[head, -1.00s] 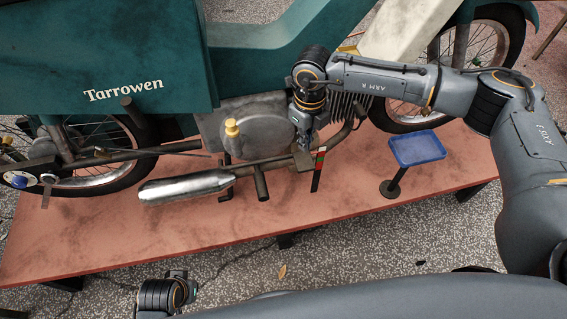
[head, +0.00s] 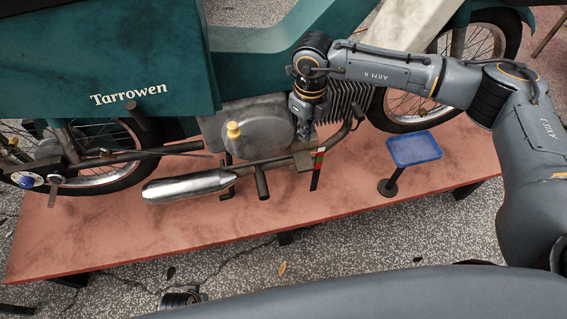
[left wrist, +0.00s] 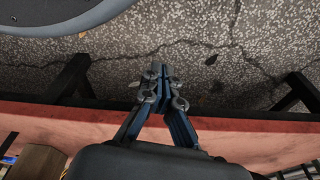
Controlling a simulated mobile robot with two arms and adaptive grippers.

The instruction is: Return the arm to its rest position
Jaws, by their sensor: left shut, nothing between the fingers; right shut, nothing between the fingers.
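My right arm reaches in from the right, bent over the bench. In the head view only a small piece of my left arm shows at the bottom edge. In the left wrist view my left gripper (left wrist: 158,72) is shut and empty, with the speckled floor behind its fingertips.
The motorbike (head: 100,50), marked Tarrowen, stands on a long red bench (head: 130,235). A yellow cap (head: 233,130) sits on the engine, above a silver muffler (head: 188,187). A blue tray (head: 414,149) stands on a post to the right.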

